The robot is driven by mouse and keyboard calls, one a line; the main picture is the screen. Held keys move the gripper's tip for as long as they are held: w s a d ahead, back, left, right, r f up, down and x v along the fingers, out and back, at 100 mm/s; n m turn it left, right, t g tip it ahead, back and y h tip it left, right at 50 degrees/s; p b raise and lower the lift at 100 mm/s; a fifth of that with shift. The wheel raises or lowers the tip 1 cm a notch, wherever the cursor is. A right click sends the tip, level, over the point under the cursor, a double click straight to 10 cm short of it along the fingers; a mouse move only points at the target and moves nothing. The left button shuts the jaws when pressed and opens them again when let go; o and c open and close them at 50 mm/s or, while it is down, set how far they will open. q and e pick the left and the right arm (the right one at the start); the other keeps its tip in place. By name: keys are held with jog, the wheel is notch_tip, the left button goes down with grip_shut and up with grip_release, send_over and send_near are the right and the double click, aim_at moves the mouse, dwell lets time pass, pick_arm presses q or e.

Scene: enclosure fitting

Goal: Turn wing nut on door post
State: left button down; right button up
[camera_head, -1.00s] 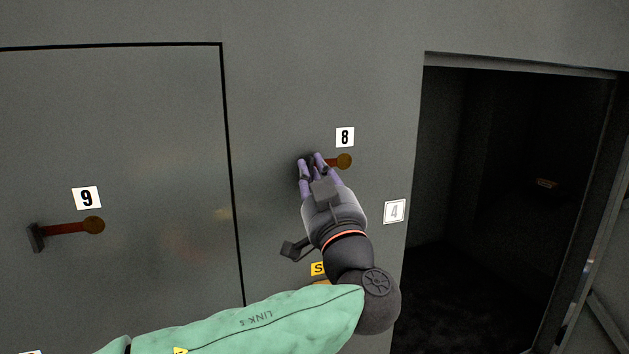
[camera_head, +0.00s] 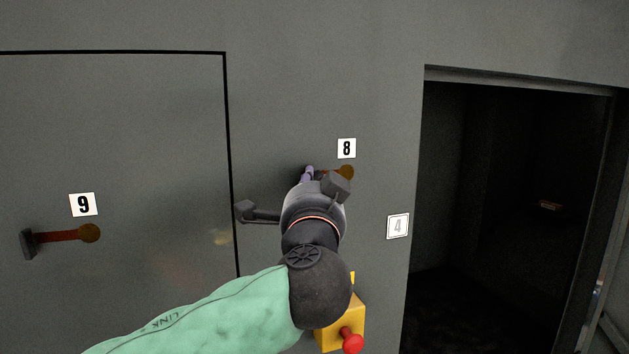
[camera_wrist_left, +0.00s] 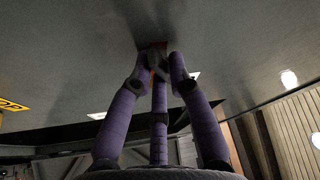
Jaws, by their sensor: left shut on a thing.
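The wing nut (camera_head: 346,172) sits on the grey post under the label 8, between the door panel and the dark opening. Its round brown end shows to the right of my fingers. My left gripper (camera_head: 313,172) is shut on its other end, which the fingers and hand mostly hide. My right gripper is in neither view.
A similar red-brown fitting (camera_head: 62,236) is on the door at left, under label 9. A yellow box (camera_head: 346,315) with a red button (camera_head: 352,343) lies below my wrist. A label 4 (camera_head: 397,226) is beside the dark open doorway (camera_head: 505,200).

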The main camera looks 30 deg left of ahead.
pick_arm(q)
jog(key=shift+s+a+r+m+g+y+p, duration=0.1)
jog(key=shift+m+g+p, duration=1.25)
jog(key=shift+m+p, duration=2.1)
jog(key=shift+s+d+r+m+g+y+p, duration=0.1)
jog(key=shift+m+g+p, duration=1.3)
jog(key=shift+m+p, duration=2.05)
jog(key=shift+a+r+m+g+y+p, duration=0.1)
jog(key=shift+m+g+p, duration=1.25)
jog(key=shift+m+p, duration=2.1)
jog(key=shift+f+n+p, duration=0.1)
jog(key=shift+n+p, duration=0.75)
jog(key=shift+p, duration=0.1)
jog(key=c, duration=1.4)
grip_release()
jog(key=shift+c, duration=0.2)
jog(key=v, duration=1.2)
jog(key=shift+w, duration=0.15)
